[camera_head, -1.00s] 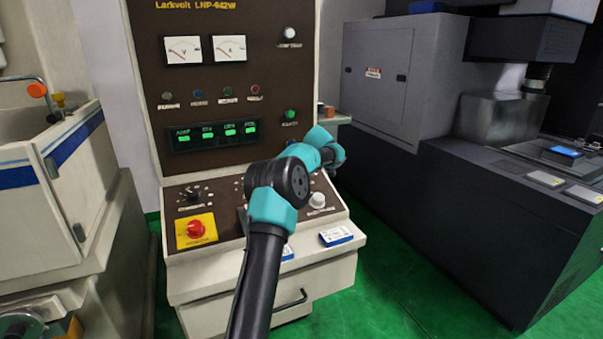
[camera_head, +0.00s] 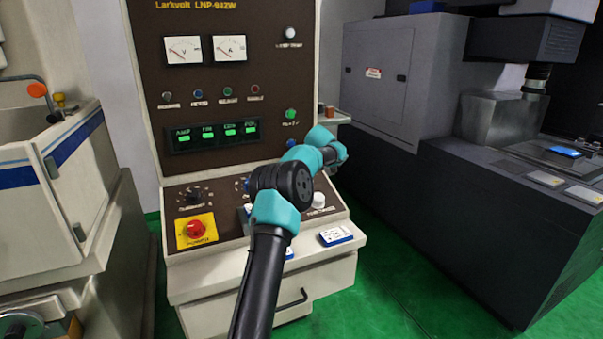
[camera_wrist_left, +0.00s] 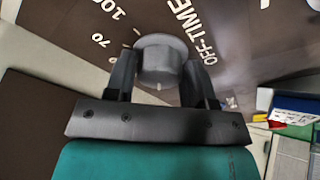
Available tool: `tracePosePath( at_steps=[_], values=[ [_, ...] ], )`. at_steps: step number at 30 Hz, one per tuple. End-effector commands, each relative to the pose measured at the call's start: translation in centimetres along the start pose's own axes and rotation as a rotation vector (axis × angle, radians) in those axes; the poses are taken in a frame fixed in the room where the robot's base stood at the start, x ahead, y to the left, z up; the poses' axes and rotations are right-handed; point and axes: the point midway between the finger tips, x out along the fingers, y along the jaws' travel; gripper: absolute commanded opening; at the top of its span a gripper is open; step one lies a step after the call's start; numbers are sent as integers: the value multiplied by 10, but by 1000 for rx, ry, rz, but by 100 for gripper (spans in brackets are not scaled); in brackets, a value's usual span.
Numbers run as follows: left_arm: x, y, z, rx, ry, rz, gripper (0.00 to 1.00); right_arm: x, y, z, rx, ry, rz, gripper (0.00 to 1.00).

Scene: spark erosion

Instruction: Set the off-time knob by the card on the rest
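The off-time knob (camera_wrist_left: 160,62) is a grey round knob on the brown panel in the left wrist view. The fingers of my left gripper (camera_wrist_left: 161,76) stand on either side of it; whether they press on it is unclear. The OFF-TIME lettering is right of the knob, and the scale marks 70 and 100 are to its left. In the head view my teal and black left arm hides its fingers and this knob. A white card with a blue edge (camera_head: 337,236) lies on the ledge of the cabinet; its writing is too small to read. My right gripper is out of view.
The machine panel (camera_head: 228,105) carries meters, lamps and green displays. A red button on a yellow plate (camera_head: 197,230) and a black knob (camera_head: 193,196) are left of my arm. A pale knob (camera_head: 319,200) is close on its right. Green floor (camera_head: 395,275) is clear at right.

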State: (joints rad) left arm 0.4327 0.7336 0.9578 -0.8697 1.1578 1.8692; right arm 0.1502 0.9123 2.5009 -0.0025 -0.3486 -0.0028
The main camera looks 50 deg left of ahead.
Motion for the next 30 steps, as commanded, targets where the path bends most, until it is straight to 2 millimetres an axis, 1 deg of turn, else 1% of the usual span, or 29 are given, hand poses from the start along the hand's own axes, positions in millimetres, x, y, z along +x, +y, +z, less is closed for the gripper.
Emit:
tracePosePath(
  at_steps=[1,4,5,13,17,20,23,30],
  values=[
    [3,-1,1,2,-1,-4,56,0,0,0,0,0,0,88],
    [2,-1,1,2,0,-3,66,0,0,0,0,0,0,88],
    [2,-1,1,2,0,-3,68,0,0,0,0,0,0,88],
    [-1,0,0,1,1,1,68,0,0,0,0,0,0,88],
    [-8,0,0,1,1,2,68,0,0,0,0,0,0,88],
    [-20,0,-1,0,1,2,68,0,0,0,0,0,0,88],
    [-36,1,0,0,0,4,68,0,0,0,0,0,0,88],
    [-82,1,0,0,0,3,68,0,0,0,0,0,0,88]
  ],
)
